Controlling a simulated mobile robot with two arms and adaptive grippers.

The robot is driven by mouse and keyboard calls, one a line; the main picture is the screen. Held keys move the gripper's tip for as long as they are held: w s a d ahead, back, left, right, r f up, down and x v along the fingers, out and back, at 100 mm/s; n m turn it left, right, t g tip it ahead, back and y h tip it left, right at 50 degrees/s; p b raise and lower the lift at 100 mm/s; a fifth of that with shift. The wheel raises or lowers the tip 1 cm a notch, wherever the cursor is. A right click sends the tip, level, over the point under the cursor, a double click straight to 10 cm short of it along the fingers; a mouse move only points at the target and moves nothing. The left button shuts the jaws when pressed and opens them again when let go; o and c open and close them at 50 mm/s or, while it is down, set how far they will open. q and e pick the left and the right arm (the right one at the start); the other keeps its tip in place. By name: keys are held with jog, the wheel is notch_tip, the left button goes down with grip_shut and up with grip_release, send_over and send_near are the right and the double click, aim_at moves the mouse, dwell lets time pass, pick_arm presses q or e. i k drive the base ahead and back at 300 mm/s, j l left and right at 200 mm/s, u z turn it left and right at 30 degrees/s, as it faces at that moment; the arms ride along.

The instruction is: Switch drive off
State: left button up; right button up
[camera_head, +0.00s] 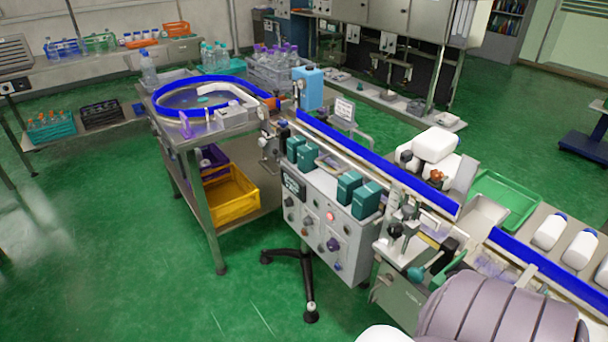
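The control cabinet (313,240) is a grey box under the blue-railed conveyor, in the middle of the head view. Its front carries several dark knobs, among them a larger purple-dark knob (333,245) and a smaller knob (289,201) at the left. A round red light or button (330,216) shows on the front, and a small dark display (293,184) sits at its upper left. The labels are too small to read, so I cannot tell which control is the drive switch. Neither of my grippers can be made out in this view.
A steel table with a blue-rimmed round feeder (168,112) stands left, a yellow crate (232,207) on its lower shelf. The conveyor (375,160) runs right past a green tray (505,196). A black stand foot (310,317) stands before the cabinet. Green floor front left is clear.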

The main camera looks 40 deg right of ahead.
aim_at(332, 244)
jog(key=i+j+z, duration=0.1)
jog(key=i+z, duration=0.35)
jog(key=i+j+z, duration=0.25)
jog(key=i+z, duration=0.15)
jog(key=i, duration=0.05)
